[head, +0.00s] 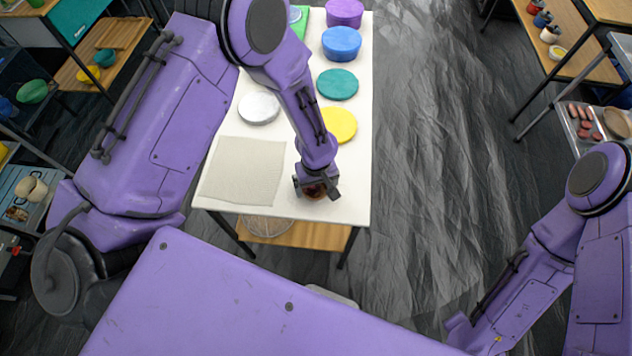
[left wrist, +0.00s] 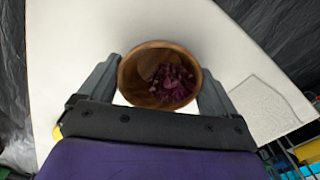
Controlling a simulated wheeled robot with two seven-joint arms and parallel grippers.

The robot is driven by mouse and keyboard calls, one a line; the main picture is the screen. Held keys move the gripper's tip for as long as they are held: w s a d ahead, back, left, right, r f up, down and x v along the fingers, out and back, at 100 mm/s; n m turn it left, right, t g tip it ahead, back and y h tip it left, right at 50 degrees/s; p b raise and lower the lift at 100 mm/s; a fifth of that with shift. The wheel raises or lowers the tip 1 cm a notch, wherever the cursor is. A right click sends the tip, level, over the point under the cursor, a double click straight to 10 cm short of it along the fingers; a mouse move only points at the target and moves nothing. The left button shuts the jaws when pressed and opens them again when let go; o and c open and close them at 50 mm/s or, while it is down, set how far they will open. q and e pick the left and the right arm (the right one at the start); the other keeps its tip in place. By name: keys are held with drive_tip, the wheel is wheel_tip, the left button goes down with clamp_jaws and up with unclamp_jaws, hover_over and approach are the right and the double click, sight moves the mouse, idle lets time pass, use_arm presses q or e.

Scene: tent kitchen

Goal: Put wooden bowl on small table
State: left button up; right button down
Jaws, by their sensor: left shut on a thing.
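The wooden bowl (left wrist: 134,84) is round and brown, with shredded purple food (left wrist: 173,84) inside. In the left wrist view it sits between my two fingers, which press on its sides. In the head view my left gripper (head: 316,190) is over the front edge area of a white-topped table (head: 351,190) and mostly hides the bowl. I cannot tell whether the bowl rests on the top or is slightly raised. I cannot tell whether this table is the small table. My right arm is at the right, but its gripper does not show.
A beige mat (head: 243,170) lies left of my gripper. A yellow disc (head: 339,124), a green disc (head: 337,84), a white disc (head: 258,108) and a blue round container (head: 341,44) are farther back. Dark floor (head: 430,150) is open to the right. Shelves stand at both sides.

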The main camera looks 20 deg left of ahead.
use_arm(q)
drive_tip(key=shift+f, duration=0.15)
drive_tip(key=o, duration=0.8)
drive_tip(key=shift+r, duration=0.35)
wheel_tip(320, 180, up, 12)
drive_tip(key=shift+f+b, duration=0.1)
drive_tip(key=shift+b, duration=0.5)
drive_tip(key=shift+s+f, duration=0.1)
drive_tip(key=shift+s, duration=0.05)
